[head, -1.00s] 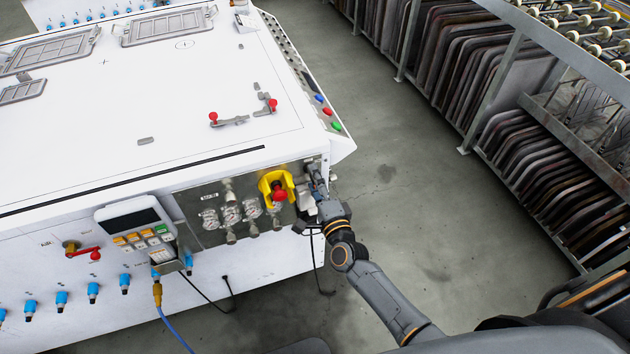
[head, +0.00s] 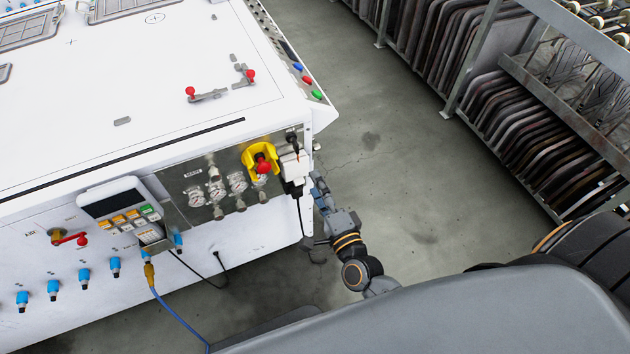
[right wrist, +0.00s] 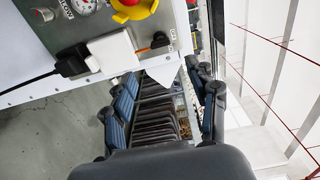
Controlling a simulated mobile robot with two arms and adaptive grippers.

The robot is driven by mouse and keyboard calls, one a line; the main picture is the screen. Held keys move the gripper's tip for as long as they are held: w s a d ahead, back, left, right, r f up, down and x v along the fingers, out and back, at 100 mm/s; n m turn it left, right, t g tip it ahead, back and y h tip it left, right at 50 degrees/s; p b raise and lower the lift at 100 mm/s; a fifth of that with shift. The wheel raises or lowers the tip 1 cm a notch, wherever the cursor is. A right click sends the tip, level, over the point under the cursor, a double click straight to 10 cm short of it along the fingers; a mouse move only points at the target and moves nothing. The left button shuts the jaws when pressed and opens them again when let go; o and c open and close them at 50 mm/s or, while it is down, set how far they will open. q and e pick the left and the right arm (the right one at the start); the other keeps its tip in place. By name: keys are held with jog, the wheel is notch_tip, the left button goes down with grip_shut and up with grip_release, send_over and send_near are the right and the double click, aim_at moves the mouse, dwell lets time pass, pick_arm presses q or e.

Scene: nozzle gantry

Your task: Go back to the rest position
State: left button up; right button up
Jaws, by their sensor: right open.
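My right gripper (head: 317,186) is just off the front right corner of the white machine (head: 120,150). In the right wrist view my right gripper (right wrist: 163,108) is open, with nothing between its two fingers. A white plug block (head: 294,166) sits on the metal panel at the machine's corner, with a black cable hanging from it. It also shows in the right wrist view (right wrist: 112,52), above and left of the fingers and apart from them. My left gripper is in neither view.
The panel carries a red knob on a yellow plate (head: 262,163) and several gauges. A keypad box (head: 117,204) and a blue cable (head: 172,317) are further left. A rack of dark panels (head: 545,140) stands at the right. Bare floor (head: 400,180) lies between machine and rack.

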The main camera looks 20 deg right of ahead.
dwell(0.4)
jog(key=s+f+n+g+y, duration=0.1)
jog(key=s+f+n+g, duration=0.35)
jog(key=f, duration=0.85)
jog(key=s+f+n+g, duration=0.3)
jog(key=s+f+n, duration=0.3)
jog(key=f, duration=0.7)
jog(key=s+d+f+n+g, duration=0.2)
jog(key=s+f, duration=0.3)
jog(key=s, duration=0.4)
jog(key=s+d+f+n+g+h, duration=0.1)
jog(key=s+f+n+g, duration=0.3)
jog(key=s, duration=0.5)
jog(key=s+d+f+n+g, duration=0.3)
jog(key=s+f, duration=0.4)
jog(key=s, duration=0.2)
jog(key=shift+s+f+h, duration=0.2)
jog(key=shift+h, duration=0.1)
jog(key=shift+g, duration=0.25)
